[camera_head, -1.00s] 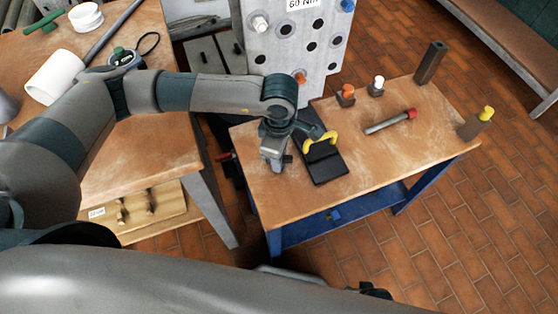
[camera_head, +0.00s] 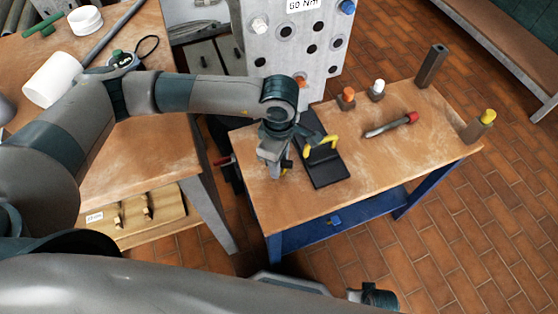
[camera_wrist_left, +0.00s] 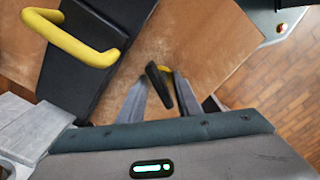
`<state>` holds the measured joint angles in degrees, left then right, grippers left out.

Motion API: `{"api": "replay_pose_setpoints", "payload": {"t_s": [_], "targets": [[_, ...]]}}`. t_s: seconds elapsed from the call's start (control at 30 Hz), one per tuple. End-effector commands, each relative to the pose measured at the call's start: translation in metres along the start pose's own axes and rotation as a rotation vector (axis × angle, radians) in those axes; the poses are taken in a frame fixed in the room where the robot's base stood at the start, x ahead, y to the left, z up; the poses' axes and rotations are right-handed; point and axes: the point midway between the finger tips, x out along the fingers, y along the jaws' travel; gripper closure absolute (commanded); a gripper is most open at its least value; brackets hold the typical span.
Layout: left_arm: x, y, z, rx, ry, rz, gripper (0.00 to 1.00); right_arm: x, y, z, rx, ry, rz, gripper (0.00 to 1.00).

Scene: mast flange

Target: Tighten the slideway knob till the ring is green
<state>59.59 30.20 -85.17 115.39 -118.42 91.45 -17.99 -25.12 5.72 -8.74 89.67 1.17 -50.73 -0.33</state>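The black slide plate (camera_head: 322,172) with a yellow handle (camera_head: 322,147) lies at the left of the small wooden table. Both also show in the left wrist view, the plate (camera_wrist_left: 85,85) and the handle (camera_wrist_left: 75,42) at upper left. A black bar-shaped knob (camera_wrist_left: 158,84) stands beside the plate, with a bit of yellow behind it. My left gripper (camera_wrist_left: 160,88) has its two fingers apart, one on each side of the knob, with small gaps visible. In the head view my left gripper (camera_head: 274,168) points down at the table's left edge. My right gripper's fingers are not visible.
A perforated grey plate (camera_head: 300,60) stands behind the table. An orange-capped block (camera_head: 346,98), a white-capped block (camera_head: 377,90), a red-ended tool (camera_head: 392,126), a dark post (camera_head: 431,64) and a yellow-topped block (camera_head: 479,126) stand or lie to the right.

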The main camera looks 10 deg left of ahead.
Motion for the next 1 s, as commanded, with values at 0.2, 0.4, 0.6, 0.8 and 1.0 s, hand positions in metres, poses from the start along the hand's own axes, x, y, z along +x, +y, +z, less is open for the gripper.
{"api": "replay_pose_setpoints", "payload": {"t_s": [0.2, 0.4, 0.6, 0.8, 1.0], "targets": [[-0.005, 0.0, 0.0, 0.0, 0.0, 0.0, 0.69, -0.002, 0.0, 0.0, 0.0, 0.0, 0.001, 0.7], [-0.023, 0.0, 0.0, 0.0, 0.0, 0.0, 0.69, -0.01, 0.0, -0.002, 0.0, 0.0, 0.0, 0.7], [-0.042, 0.0, 0.0, 0.0, 0.0, -0.001, 0.69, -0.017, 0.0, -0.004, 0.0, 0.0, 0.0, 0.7], [-0.05, 0.0, 0.0, 0.0, 0.0, -0.001, 0.69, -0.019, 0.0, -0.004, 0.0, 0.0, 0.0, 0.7], [-0.05, 0.0, 0.0, 0.0, 0.0, -0.001, 0.69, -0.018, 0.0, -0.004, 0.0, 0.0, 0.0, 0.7]]}}
